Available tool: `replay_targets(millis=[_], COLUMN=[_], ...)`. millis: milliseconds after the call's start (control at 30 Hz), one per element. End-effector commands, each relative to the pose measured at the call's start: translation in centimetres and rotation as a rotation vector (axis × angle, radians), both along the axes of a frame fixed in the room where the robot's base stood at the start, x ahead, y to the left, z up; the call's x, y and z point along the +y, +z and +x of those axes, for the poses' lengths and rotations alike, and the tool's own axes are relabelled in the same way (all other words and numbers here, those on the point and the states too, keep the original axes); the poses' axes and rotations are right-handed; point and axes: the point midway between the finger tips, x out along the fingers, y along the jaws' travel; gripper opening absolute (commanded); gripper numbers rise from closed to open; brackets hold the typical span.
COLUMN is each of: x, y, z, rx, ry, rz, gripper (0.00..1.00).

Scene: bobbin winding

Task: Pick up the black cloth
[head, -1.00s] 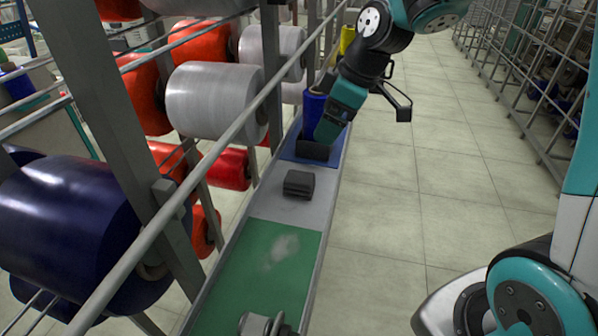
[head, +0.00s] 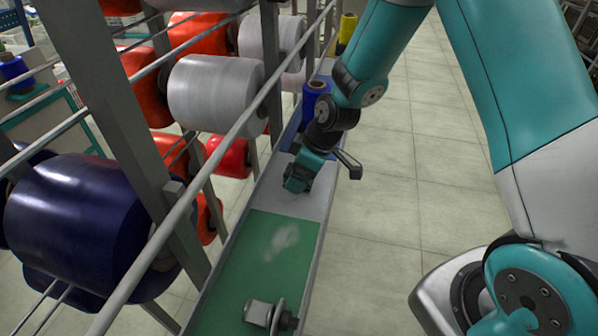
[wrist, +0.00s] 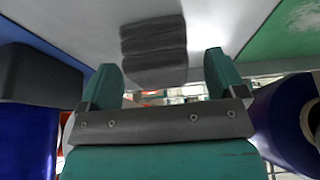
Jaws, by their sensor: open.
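The black cloth (wrist: 153,42) is a folded, layered dark grey-black stack lying on the bare grey part of the narrow bench. In the wrist view it sits at top centre, just ahead of and between the fingertips. My gripper (wrist: 163,72) is open, with one teal finger on each side and nothing held between them. In the head view my gripper (head: 297,184) is low over the grey section and hides most or all of the cloth. I cannot tell whether the fingers touch it.
A dark rounded block (wrist: 40,75) rests on the blue mat, beside a blue spool (head: 315,100). The green mat (head: 235,270) holds a whitish patch (head: 282,240) and a metal part with a disc (head: 270,314). A rack rail (head: 215,155) runs along the left.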

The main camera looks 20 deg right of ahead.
Motion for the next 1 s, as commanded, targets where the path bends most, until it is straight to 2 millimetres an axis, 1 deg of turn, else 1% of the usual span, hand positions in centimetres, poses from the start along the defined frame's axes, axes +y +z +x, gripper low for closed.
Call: replay_targets(millis=[133,367,400,467,500,600,867,1000], x=[0.35,0.40,0.40,0.39,0.39,0.39,0.39,0.40], y=[-1.01,-1.16,-1.16,-1.15,-1.15,-1.14,-1.09,-0.54], z=[0.29,0.32,0.32,0.32,0.32,0.32,0.33,0.39], rx=[0.000,-0.001,-0.001,-0.001,-0.001,-0.001,-0.002,-0.004], ry=[0.000,0.000,0.000,0.000,0.000,0.000,0.000,0.000], rz=[0.000,0.000,0.000,0.000,0.000,0.000,0.001,0.001], gripper=[0.89,0.89,0.80,0.66,0.57,0.36,0.36,0.36])
